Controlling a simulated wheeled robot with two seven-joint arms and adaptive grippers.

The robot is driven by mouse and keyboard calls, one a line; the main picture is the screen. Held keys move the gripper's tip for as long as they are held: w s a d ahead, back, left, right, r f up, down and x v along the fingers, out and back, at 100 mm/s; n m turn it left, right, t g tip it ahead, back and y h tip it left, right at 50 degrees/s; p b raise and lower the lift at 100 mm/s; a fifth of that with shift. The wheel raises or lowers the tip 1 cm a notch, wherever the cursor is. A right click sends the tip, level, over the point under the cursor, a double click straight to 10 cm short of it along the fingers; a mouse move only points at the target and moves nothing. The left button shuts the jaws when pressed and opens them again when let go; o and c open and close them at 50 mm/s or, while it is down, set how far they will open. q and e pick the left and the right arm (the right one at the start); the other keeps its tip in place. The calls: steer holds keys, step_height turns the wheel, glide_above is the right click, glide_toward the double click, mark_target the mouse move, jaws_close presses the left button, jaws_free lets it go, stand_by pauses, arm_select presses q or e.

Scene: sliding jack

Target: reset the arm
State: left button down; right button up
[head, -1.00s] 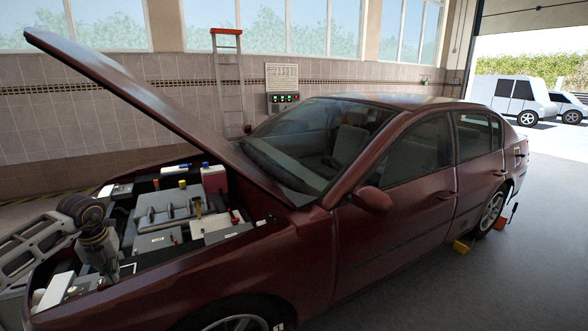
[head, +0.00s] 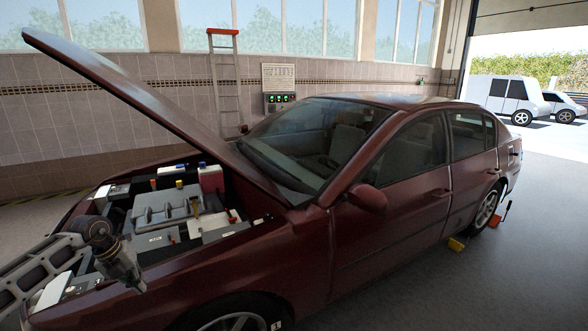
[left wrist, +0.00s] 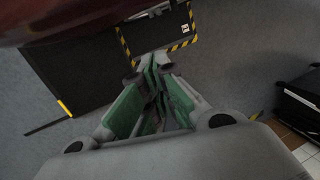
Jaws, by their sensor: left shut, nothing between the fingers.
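My left arm comes in from the left of the head view, and its gripper (head: 135,283) hangs at the near front edge of the car (head: 255,255), by the open engine bay. In the left wrist view the left gripper (left wrist: 155,65) has its green-padded fingers together with nothing between them. Below it are the grey floor and a black panel. The car is dark red with its hood (head: 130,95) raised. My right gripper is not in view.
Grey floor on the right is clear.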

arm_select(q)
steer(key=w+d+f+n+t+h, duration=0.2)
steer(key=d+f+h, duration=0.2)
steer(key=d+f, duration=0.3)
steer(key=w+d+f+n+t+h, duration=0.2)
steer(key=w+d+f+n+h, duration=0.15)
steer(key=d+f, duration=0.35)
steer(key=s+a+f+n+t+y, duration=0.25)
steer(key=f+n, duration=0.25)
steer(key=f, duration=0.6)
steer(key=s+a+f+n+t+y, duration=0.15)
steer(key=s+f+n+t, duration=0.35)
steer(key=f, duration=0.6)
steer(key=s+f+n+g+y, duration=0.55)
steer(key=s+f+n, duration=0.25)
steer(key=s+f, duration=1.15)
steer(key=s+d+f+n+g, duration=0.1)
steer(key=s+d+f+g, duration=0.1)
steer(key=s, duration=0.8)
steer(key=s+d+f+n+g, duration=0.2)
steer(key=s+f, duration=0.3)
steer(key=s, duration=0.5)
steer(key=s+d+f+n+g, duration=0.1)
steer(key=s+d+f+g, duration=0.2)
steer(key=s, duration=0.7)
steer(key=shift+s+f, duration=0.2)
steer(key=shift+f, duration=0.25)
